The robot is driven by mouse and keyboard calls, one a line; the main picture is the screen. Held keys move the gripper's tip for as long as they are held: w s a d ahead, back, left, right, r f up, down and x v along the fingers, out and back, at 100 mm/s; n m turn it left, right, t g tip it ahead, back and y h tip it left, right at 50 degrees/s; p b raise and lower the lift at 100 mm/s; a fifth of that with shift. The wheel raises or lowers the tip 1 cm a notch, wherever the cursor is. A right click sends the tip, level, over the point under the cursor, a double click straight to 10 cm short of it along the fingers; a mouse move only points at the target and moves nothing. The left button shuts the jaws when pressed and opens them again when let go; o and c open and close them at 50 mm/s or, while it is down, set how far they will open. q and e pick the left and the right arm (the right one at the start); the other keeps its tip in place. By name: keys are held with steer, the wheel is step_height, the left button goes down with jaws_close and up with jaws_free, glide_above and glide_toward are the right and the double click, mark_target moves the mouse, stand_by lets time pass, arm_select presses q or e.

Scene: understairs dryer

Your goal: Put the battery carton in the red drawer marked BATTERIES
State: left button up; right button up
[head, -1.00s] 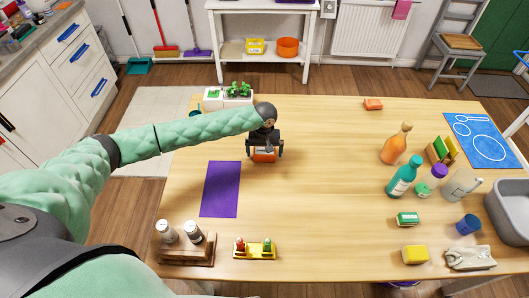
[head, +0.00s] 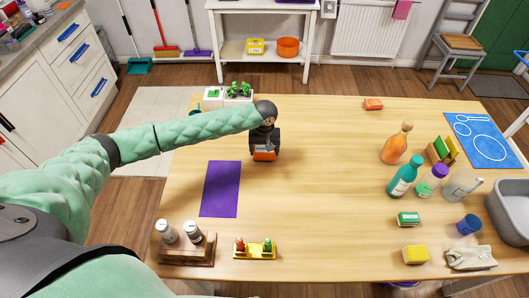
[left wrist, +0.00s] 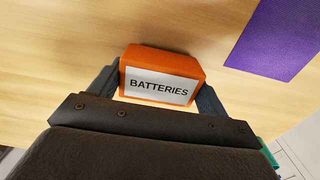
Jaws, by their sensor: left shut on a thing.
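The battery carton (head: 265,156) is a small orange box at the far left of the wooden table. In the left wrist view the carton (left wrist: 160,64) shows a white label reading BATTERIES. My left gripper (head: 265,149) reaches down over it, and its two dark fingers are shut on the carton's opposite sides. The carton is at or very near the table top; I cannot tell whether it touches. I see no red drawer marked BATTERIES in these views. My right gripper is out of view.
A purple mat (head: 221,189) lies on the table (head: 320,200) just left of the carton. Potted plants (head: 238,90) stand behind the gripper. Bottles, including an orange one (head: 396,144), stand at the right. The table's middle is clear. White drawers (head: 92,80) with blue handles stand at the left.

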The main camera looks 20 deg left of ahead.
arm_select(q)
steer(key=r+b, duration=0.1)
steer(key=d+r+b, duration=0.1)
steer(key=r, duration=0.1)
steer(key=shift+s+d+r, duration=0.15)
steer(key=shift+d+r, duration=0.05)
steer(key=shift+r, duration=0.05)
steer(key=shift+s+d+r+m+b, duration=1.5)
steer(key=shift+s+d+r, duration=0.6)
steer(key=shift+d+r, duration=2.8)
steer(key=s+a+f, duration=0.2)
steer(key=s+a, duration=0.3)
steer(key=a, duration=0.6)
steer(key=shift+s, duration=0.2)
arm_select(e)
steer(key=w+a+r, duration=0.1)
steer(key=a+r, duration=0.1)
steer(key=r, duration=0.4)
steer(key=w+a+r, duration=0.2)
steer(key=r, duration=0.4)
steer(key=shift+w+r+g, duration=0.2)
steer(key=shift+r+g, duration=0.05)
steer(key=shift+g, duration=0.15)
arm_select(q)
steer(key=shift+a+r, duration=0.1)
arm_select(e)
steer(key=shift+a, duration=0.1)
